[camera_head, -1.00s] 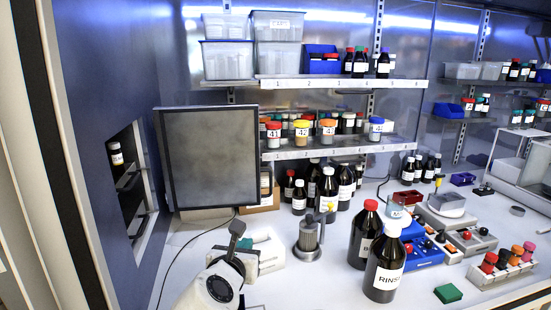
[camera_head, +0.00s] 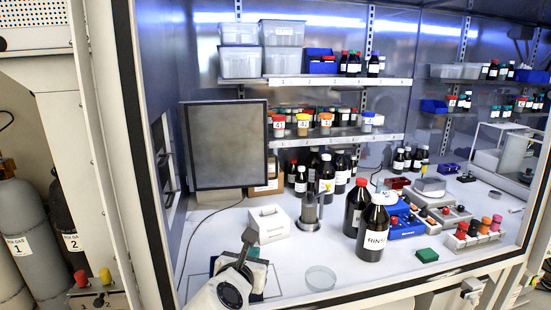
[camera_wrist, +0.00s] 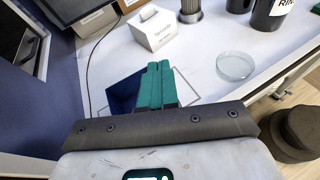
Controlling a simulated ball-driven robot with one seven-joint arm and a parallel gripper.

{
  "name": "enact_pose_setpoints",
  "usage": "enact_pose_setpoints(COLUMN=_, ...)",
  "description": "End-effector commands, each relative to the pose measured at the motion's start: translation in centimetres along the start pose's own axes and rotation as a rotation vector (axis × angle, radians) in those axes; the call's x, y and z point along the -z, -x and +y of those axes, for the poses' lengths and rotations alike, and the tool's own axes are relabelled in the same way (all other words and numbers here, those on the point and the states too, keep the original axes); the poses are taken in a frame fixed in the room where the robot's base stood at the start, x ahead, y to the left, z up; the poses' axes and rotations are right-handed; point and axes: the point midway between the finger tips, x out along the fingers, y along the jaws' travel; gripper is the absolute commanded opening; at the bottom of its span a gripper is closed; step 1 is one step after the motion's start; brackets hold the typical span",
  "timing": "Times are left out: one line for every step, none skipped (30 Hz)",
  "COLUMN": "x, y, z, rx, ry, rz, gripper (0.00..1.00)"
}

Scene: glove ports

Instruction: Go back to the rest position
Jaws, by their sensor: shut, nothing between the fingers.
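My gripper shows in the wrist view with its two teal fingers (camera_wrist: 155,85) pressed together and nothing between them. In the head view my arm's end is low at the left of the cabinet, and the gripper is partly hidden behind my wrist. The fingers hang over a dark blue piece (camera_wrist: 122,94) on the white worktop (camera_wrist: 200,45), inside a thin drawn outline. A white tissue box (camera_wrist: 153,28) stands beyond the fingertips and also shows in the head view (camera_head: 268,225). I cannot tell the fingers' height above the worktop.
A shallow glass dish (camera_head: 321,278) lies right of my arm. A grey metal stand (camera_head: 309,212) and dark bottles, one the rinse bottle (camera_head: 374,228), stand farther right. A dark panel (camera_head: 226,145) stands behind. The cabinet's front edge (camera_head: 400,289) runs close by; gas cylinders (camera_head: 28,235) stand outside left.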

Motion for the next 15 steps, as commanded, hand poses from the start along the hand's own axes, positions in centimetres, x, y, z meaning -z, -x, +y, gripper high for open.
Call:
enact_pose_setpoints(x=0.6, y=-0.2, z=-0.7, rx=0.008, ry=-0.024, rz=0.011, gripper=0.0)
enact_pose_setpoints(x=0.9, y=-0.3, z=-1.1, rx=0.013, ry=-0.042, rz=0.019, gripper=0.0)
enact_pose_setpoints(x=1.3, y=-0.4, z=-1.6, rx=0.019, ry=-0.066, rz=0.027, gripper=0.0)
enact_pose_setpoints(x=1.5, y=-0.4, z=-2.0, rx=0.024, ry=-0.083, rz=0.033, gripper=0.0)
enact_pose_setpoints(x=1.8, y=-0.5, z=-2.5, rx=0.029, ry=-0.1, rz=0.04, gripper=0.0)
enact_pose_setpoints(x=2.5, y=-0.7, z=-3.3, rx=0.04, ry=-0.134, rz=0.054, gripper=0.0)
enact_pose_setpoints(x=2.8, y=-0.8, z=-3.9, rx=0.047, ry=-0.159, rz=0.062, gripper=0.0)
enact_pose_setpoints(x=3.2, y=-0.8, z=-4.4, rx=0.055, ry=-0.183, rz=0.07, gripper=0.0)
enact_pose_setpoints(x=3.9, y=-0.9, z=-5.4, rx=0.07, ry=-0.223, rz=0.085, gripper=0.0)
enact_pose_setpoints(x=4.4, y=-1.0, z=-6.1, rx=0.079, ry=-0.255, rz=0.096, gripper=0.0)
enact_pose_setpoints(x=5.0, y=-1.1, z=-6.8, rx=0.09, ry=-0.287, rz=0.106, gripper=0.0)
enact_pose_setpoints(x=5.8, y=-1.1, z=-8.0, rx=0.108, ry=-0.335, rz=0.122, gripper=0.0)
enact_pose_setpoints(x=6.4, y=-1.2, z=-8.8, rx=0.121, ry=-0.372, rz=0.134, gripper=0.0)
enact_pose_setpoints(x=7.1, y=-1.2, z=-9.8, rx=0.137, ry=-0.414, rz=0.147, gripper=0.0)
enact_pose_setpoints(x=8.1, y=-1.2, z=-11.1, rx=0.16, ry=-0.473, rz=0.165, gripper=0.0)
